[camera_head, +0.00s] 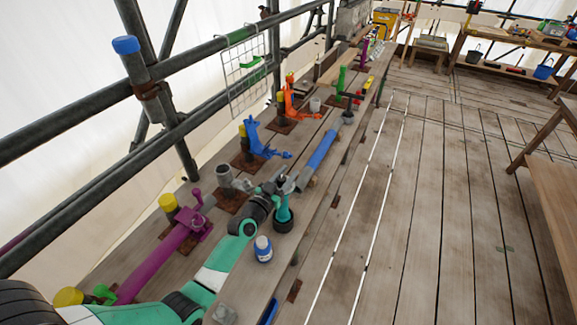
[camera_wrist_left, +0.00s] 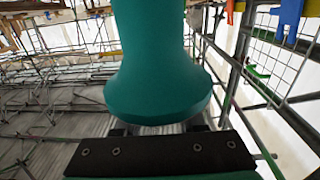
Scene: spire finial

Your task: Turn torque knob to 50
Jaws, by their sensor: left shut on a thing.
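A blue-handled tool (camera_head: 323,147) lies lengthwise along the plank ledge in the head view. Its near end is a grey torque knob (camera_head: 304,181). My left gripper (camera_head: 294,183) is at this near end and is shut on it. The contact itself is small and partly hidden, and no scale marks can be read. In the left wrist view a large teal flared shape covers the space in front of the gripper plate (camera_wrist_left: 160,155), so the fingertips and the held part are mostly hidden. My right gripper is not in view.
A purple clamp (camera_head: 178,240), a blue clamp (camera_head: 262,142) and an orange clamp (camera_head: 292,101) stand left along the ledge. Scaffold tubes (camera_head: 150,82) rail the left. The plank floor (camera_head: 430,190) at right is clear.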

